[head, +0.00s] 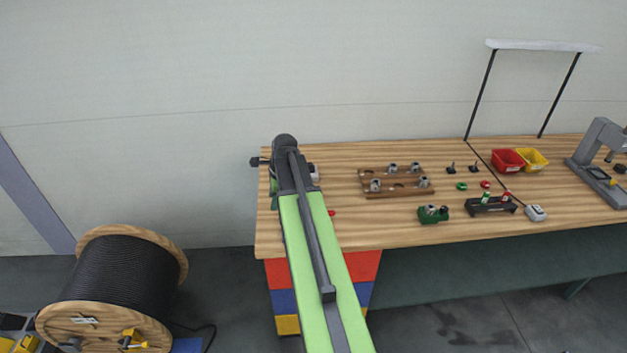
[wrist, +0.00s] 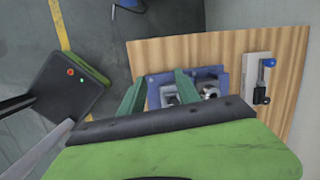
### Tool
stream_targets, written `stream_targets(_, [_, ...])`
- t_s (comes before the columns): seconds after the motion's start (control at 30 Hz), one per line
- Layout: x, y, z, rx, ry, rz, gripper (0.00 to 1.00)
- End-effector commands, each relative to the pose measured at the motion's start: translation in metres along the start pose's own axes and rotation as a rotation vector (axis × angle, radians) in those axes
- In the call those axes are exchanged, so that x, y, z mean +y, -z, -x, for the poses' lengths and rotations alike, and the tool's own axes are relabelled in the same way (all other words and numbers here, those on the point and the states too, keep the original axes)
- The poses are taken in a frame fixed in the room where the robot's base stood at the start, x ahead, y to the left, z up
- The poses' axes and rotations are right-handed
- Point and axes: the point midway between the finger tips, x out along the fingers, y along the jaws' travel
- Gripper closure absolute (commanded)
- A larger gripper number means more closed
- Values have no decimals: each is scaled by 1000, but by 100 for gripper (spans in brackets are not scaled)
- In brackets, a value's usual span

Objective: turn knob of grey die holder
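A small grey part (head: 314,172) peeks out beside the arm.
A pale plate with blue-tipped and black handles (wrist: 261,78) is right of the fixture. On the wooden table (head: 400,235) are a brown rack (head: 410,191), a green device (head: 432,214), a small grey box (head: 535,213) and bins (head: 507,160). A cable reel (head: 125,275) stands left.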

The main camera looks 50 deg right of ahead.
Motion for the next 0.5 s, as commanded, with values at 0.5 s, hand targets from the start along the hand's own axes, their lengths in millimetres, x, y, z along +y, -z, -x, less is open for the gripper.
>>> stream_targets(0.5, [-73,181,75,-85,142,-1062,61])
